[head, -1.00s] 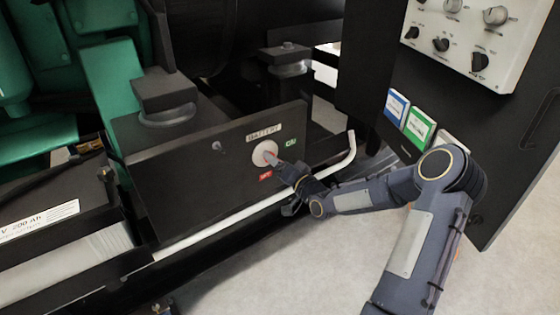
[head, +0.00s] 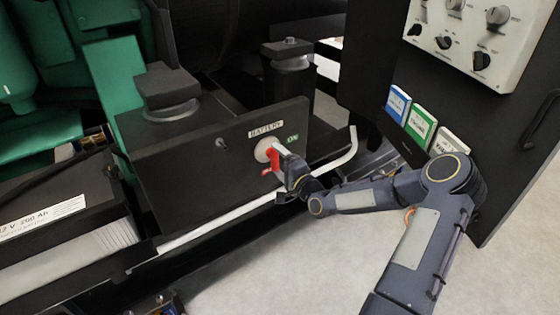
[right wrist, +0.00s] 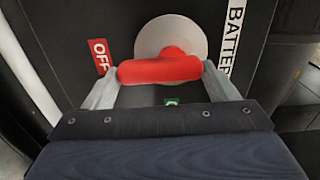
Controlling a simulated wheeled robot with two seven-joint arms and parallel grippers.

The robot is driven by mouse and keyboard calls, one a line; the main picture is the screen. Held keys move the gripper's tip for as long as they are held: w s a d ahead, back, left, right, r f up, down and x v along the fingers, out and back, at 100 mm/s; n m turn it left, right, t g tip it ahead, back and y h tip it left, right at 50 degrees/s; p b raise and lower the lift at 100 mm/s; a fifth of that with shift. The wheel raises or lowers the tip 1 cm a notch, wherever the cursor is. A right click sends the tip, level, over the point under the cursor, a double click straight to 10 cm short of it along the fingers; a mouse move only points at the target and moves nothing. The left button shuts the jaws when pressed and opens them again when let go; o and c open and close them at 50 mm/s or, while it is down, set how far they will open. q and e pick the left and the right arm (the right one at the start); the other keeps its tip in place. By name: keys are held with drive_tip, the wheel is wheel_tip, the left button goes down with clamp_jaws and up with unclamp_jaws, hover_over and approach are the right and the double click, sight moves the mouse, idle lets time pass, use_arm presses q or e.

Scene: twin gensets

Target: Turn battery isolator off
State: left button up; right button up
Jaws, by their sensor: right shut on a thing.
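The battery isolator is a round pale disc (head: 261,151) with a red handle (head: 273,158) on a dark panel. A BATTERY label (head: 265,130) is above it and a green ON label (head: 292,139) is to its right. In the right wrist view the red handle (right wrist: 160,70) lies between the two fingers, one end near the red OFF label (right wrist: 101,56). My right gripper (right wrist: 158,82) is shut on this handle; in the head view the gripper (head: 281,160) reaches it from the right. The handle stands roughly upright. My left gripper is not in view.
A white bent pipe (head: 240,209) runs below and in front of the panel. A battery (head: 60,225) stands at the left. A dark cabinet with a white knob panel (head: 468,38) is at the right. The floor (head: 270,275) in front is clear.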

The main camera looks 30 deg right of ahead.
drive_tip(key=shift+m, duration=0.3)
drive_tip(key=o, duration=0.9)
drive_tip(key=shift+o, duration=0.2)
drive_tip(key=s+p, duration=0.1)
drive_tip(key=s, duration=0.7)
drive_tip(key=shift+d, duration=0.3)
drive_tip(key=shift+w, duration=0.1)
